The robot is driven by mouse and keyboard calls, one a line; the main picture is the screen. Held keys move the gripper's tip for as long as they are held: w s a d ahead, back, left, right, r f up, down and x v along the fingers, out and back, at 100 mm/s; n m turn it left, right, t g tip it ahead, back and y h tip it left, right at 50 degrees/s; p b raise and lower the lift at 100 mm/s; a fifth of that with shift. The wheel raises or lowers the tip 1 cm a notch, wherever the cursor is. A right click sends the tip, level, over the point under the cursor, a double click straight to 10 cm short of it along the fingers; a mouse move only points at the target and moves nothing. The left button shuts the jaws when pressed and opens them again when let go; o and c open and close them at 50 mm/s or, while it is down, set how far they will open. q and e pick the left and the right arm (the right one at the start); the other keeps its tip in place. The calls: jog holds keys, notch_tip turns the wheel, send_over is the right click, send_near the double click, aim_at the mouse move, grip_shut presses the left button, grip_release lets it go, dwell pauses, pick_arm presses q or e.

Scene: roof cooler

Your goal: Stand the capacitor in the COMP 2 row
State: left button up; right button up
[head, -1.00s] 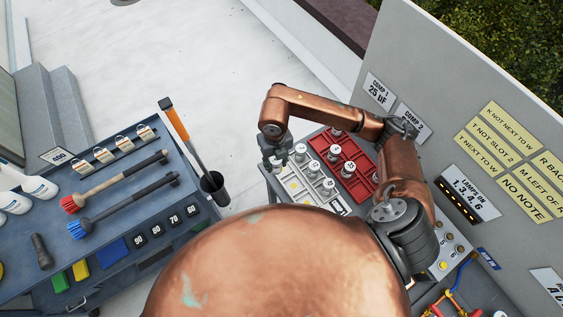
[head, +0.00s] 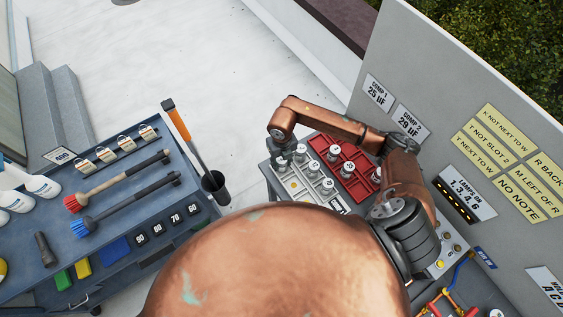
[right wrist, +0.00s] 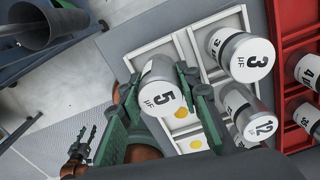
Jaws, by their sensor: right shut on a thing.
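My right gripper (head: 284,160) is over the left part of the white tray (head: 338,204). In the right wrist view its green jaws (right wrist: 158,92) are shut on a silver capacitor marked 5 µF (right wrist: 160,84), whose marked end faces the camera. I cannot tell whether its far end touches the tray. A 3 µF capacitor (right wrist: 251,58) and a 12 µF one (right wrist: 261,126) stand in the white tray, right of the held one. The COMP 2 sign (head: 409,122) reads 29 µF. A dark gripper, apparently my left (right wrist: 82,143), hangs low; its jaw state is unclear.
A red tray (head: 350,190) with several capacitors adjoins the white tray. Yellow discs (right wrist: 182,113) show in bare white compartments. The grey panel with signs (head: 440,75) rises at the right. A blue-grey tool cart (head: 110,215) with brushes and an orange-handled tool stands left.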

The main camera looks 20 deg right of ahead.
jog(key=shift+f, duration=0.1)
jog(key=o, duration=1.2)
jog(key=shift+r, duration=0.2)
notch_tip(320, 180, up, 12)
jog(key=shift+f+b, duration=0.1)
jog(key=shift+b, duration=0.65)
